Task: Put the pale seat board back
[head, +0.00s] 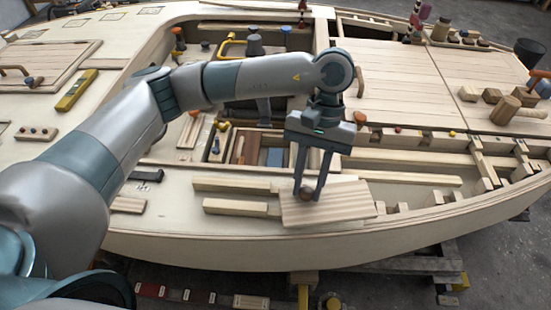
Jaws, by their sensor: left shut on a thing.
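The pale seat board (345,203) is a light striped wooden panel near the hull's front edge, right of centre. My left gripper (312,192) comes down from above and is shut on a small brown knob on the board's top. The board looks slightly askew to the ledge and overlaps the right ends of two pale wooden strips. I cannot tell whether it touches what is below it. An open bay with ribs (420,187) lies to its right. My right gripper does not show.
Two pale strips (238,207) lie left of the board. An open compartment with small blocks (248,150) is behind it. A mallet (508,108) and wooden blocks stand on the right deck. A yellow level (76,90) lies on the left deck.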

